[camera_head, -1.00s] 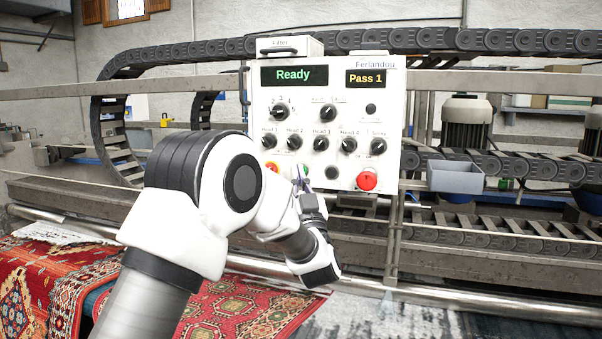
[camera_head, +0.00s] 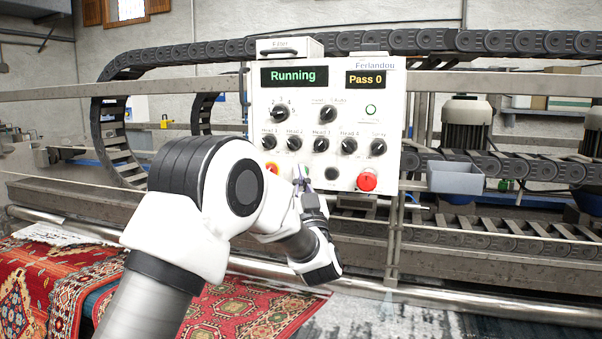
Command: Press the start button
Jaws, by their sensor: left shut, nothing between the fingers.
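The white control panel (camera_head: 335,95) stands in the middle of the head view. Its left display (camera_head: 294,76) reads "Running" and its right display (camera_head: 366,80) reads "Pass 0". My left gripper (camera_head: 302,176) is shut and empty, with its fingertips at the lower row of buttons. They cover the spot between the orange-red button (camera_head: 272,168) and the black button (camera_head: 331,174). A trace of green shows there; I cannot tell whether the tips touch it. My right gripper is out of view.
A large red knob (camera_head: 367,180) sticks out at the panel's lower right. Several black dials fill the panel above the buttons. A grey metal tray (camera_head: 455,177) stands to the right. Patterned rugs (camera_head: 245,308) lie below.

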